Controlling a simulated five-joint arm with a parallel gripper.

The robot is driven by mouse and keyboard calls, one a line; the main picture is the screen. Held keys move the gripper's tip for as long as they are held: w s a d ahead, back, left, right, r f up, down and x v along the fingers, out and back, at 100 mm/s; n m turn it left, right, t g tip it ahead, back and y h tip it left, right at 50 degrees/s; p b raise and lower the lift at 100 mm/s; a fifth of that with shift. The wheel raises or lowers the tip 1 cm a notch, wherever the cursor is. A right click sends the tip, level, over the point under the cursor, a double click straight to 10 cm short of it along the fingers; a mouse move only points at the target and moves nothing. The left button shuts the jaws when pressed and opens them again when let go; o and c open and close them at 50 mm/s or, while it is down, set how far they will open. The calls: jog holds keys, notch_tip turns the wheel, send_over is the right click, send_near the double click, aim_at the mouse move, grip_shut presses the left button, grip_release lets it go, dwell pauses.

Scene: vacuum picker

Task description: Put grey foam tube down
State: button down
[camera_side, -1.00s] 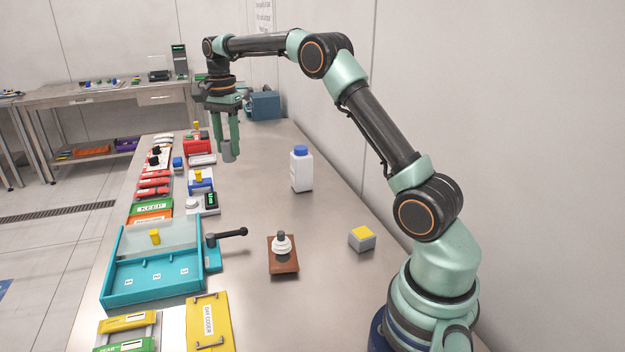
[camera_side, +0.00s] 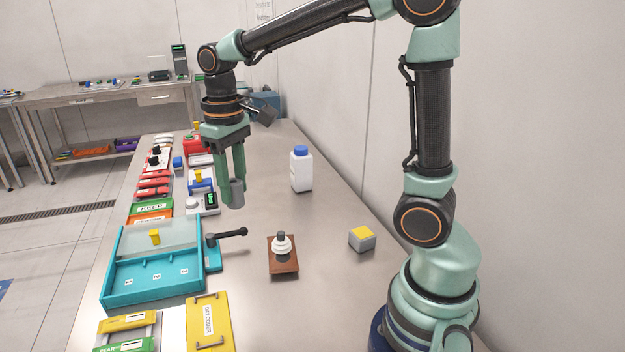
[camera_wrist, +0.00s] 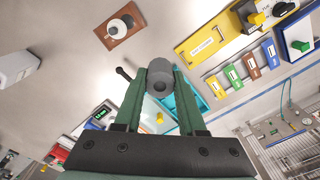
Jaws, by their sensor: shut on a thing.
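My gripper (camera_side: 233,198) is shut on the grey foam tube (camera_side: 237,192), which hangs upright between the green fingers above the bench. In the side view the tube is seen against the bench, just right of a small grey device with a green display (camera_side: 211,200). I cannot tell exactly how high its lower end is above the steel bench top (camera_side: 255,205).
A teal tray (camera_side: 150,290) with a black lever (camera_side: 230,233) lies in front. A brown board with a white ringed post (camera_side: 283,262), a grey-yellow block (camera_side: 362,238) and a white bottle (camera_side: 302,172) stand to the right. The bench between the tube and bottle is clear.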

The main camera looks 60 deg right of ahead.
jog(key=s+f, duration=0.3)
jog(key=f, duration=0.1)
jog(key=shift+s, duration=0.2)
jog(key=w+d+r, duration=0.1)
jog(key=w+d, duration=0.4)
jog(key=d, duration=0.4)
jog(key=w+d+r, duration=0.1)
jog(key=w+d, duration=0.4)
jog(key=d, duration=0.4)
jog(key=w+d+r, duration=0.1)
jog(key=w+d, duration=0.4)
jog(key=d, duration=0.4)
notch_tip(320, 180, down, 20)
jog(key=shift+s+d+r, duration=0.1)
jog(key=shift+d+r, duration=0.05)
jog(key=shift+r, duration=0.05)
jog(key=shift+f, duration=0.1)
jog(key=c, duration=0.5)
grip_release()
